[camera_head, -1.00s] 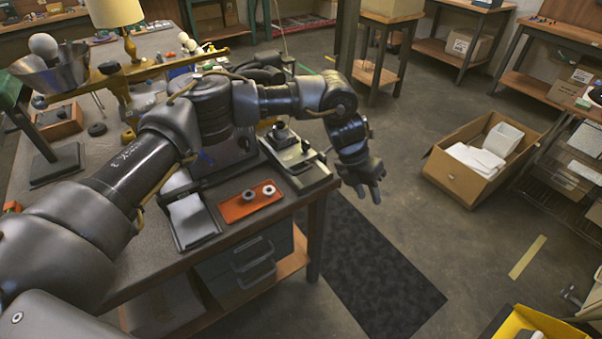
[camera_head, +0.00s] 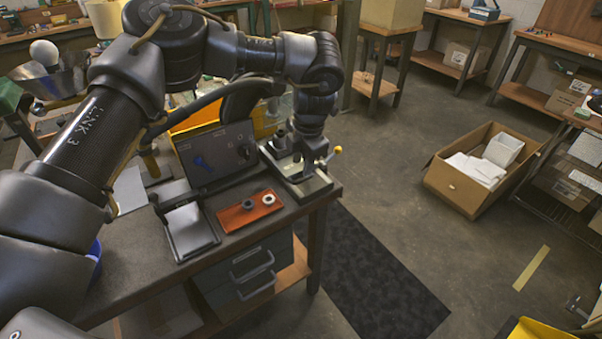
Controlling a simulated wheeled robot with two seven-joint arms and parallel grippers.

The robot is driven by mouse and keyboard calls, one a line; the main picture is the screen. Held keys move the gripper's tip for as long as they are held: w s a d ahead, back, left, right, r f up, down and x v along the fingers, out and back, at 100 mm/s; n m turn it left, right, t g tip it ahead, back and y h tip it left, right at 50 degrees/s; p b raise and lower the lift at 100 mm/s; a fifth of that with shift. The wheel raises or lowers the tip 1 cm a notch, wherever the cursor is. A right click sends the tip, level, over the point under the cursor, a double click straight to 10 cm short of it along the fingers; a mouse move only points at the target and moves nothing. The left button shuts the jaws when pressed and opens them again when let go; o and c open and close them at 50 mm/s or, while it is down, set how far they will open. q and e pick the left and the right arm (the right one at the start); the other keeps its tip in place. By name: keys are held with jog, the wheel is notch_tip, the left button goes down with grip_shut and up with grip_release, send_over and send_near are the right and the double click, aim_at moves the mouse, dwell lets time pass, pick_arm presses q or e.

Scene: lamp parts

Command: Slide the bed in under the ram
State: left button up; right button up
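A small press-like fixture stands on the bench's right corner, with a pale metal base (camera_head: 312,187) and a dark upright part (camera_head: 281,141) at its left. A thin lever with a yellow ball (camera_head: 337,150) shows at its right. My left gripper (camera_head: 310,172) points down over the fixture, its fingers close to the base. Its fingers are small and dark here, so I cannot tell whether they are open, shut or touching. My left wrist hides much of the fixture, and I cannot clearly tell bed from ram. My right gripper is not in view.
A red tray (camera_head: 232,216) with two small rings lies left of the fixture. Beside it are a black tray with a pale pad (camera_head: 188,222) and a dark upright panel (camera_head: 215,158).

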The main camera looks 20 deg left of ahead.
aim_at(301, 181)
pick_arm(q)
jog(key=f, duration=0.4)
jog(key=shift+w+a+f+p, duration=0.1)
jog(key=shift+w+a+p, duration=0.15)
jog(key=shift+a+p, duration=0.05)
jog(key=shift+w+f, duration=0.1)
jog(key=shift+f, duration=0.45)
jog(key=shift+a+f, duration=0.1)
jog(key=shift+f, duration=0.05)
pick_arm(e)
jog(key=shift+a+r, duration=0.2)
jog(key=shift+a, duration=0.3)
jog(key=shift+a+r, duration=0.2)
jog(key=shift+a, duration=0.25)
pick_arm(q)
jog(key=shift+c, duration=0.3)
